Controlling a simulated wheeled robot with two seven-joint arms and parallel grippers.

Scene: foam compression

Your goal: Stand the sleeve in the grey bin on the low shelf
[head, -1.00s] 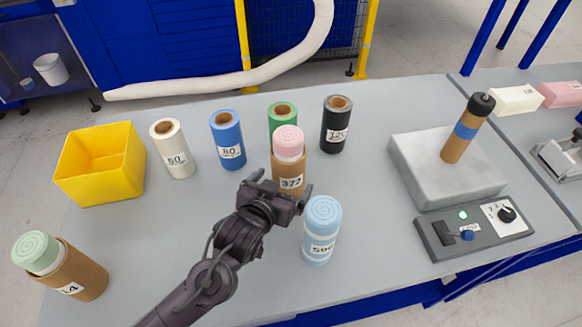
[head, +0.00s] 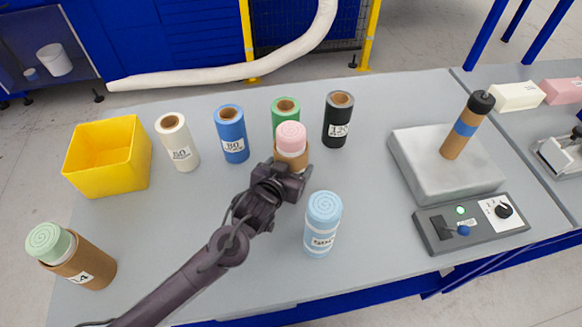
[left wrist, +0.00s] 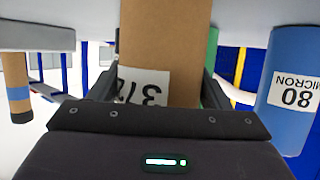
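A brown cardboard sleeve labelled 372 (head: 291,161) stands upright on the table with a rolled pink foam (head: 291,136) in its top. My left gripper (head: 290,172) is at its near side and hides its lower part and label. In the left wrist view the sleeve (left wrist: 165,45) is between the two fingers (left wrist: 162,88); whether both touch it is unclear. A second brown sleeve (head: 88,268) with green foam stands at the near left. A pale grey bin (head: 53,61) is low down beyond the table at the far left. My right gripper is not in view.
White (head: 177,143), blue (head: 231,135), green (head: 284,106) and black (head: 338,120) rolls stand behind the sleeve. A blue foam cylinder (head: 323,224) stands close to the right. A yellow box (head: 108,160) is at left, a grey block (head: 447,165) and control box (head: 470,224) at right.

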